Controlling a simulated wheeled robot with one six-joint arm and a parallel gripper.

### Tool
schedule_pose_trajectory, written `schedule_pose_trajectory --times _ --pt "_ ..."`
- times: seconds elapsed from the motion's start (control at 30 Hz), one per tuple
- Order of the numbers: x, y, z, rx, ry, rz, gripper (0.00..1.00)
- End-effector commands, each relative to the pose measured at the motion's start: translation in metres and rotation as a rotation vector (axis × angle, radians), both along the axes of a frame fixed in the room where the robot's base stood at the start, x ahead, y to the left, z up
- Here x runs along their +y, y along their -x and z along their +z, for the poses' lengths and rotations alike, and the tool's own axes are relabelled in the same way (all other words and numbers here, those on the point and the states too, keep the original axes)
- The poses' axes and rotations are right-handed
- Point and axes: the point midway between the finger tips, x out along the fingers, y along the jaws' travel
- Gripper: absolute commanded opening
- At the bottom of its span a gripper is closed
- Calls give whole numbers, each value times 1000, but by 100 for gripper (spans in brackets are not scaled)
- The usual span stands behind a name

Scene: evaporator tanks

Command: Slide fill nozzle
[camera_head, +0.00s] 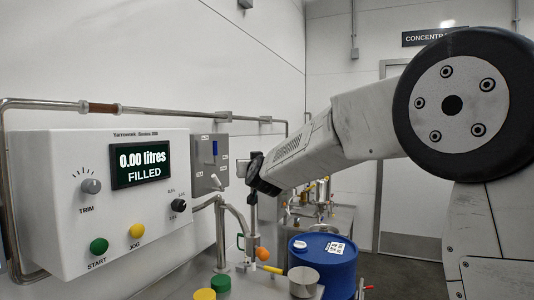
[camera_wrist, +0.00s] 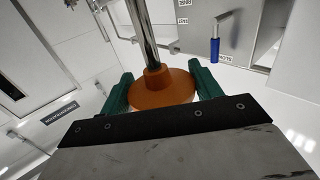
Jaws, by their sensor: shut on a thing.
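In the wrist view my gripper (camera_wrist: 164,80) has its two green fingers on either side of an orange round knob (camera_wrist: 160,92), shut on it. A shiny metal rod (camera_wrist: 139,32) runs out from the knob, away from the camera. In the head view my gripper (camera_head: 252,165) is at the top of an upright rod (camera_head: 253,215), beside the grey panel; the knob is hidden there by the gripper. I cannot tell the fill nozzle's outlet apart from the nearby pipes.
A white control box (camera_head: 110,195) on the left has a display (camera_head: 143,164) reading 0.00 litres FILLED. A grey panel (camera_head: 208,165) carries a blue handle (camera_head: 214,150).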

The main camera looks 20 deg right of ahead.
Motion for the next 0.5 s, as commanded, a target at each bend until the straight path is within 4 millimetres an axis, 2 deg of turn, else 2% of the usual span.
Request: schedule_pose_trajectory --times 0.03,0.07,0.2,0.3,0.5 --pt "10 1 -17 8 3 11 23" --pt "13 1 -24 7 1 14 23" --pt "16 2 -60 8 2 17 23" --pt "16 2 -82 7 2 16 23" --pt "16 2 -112 5 1 16 23"
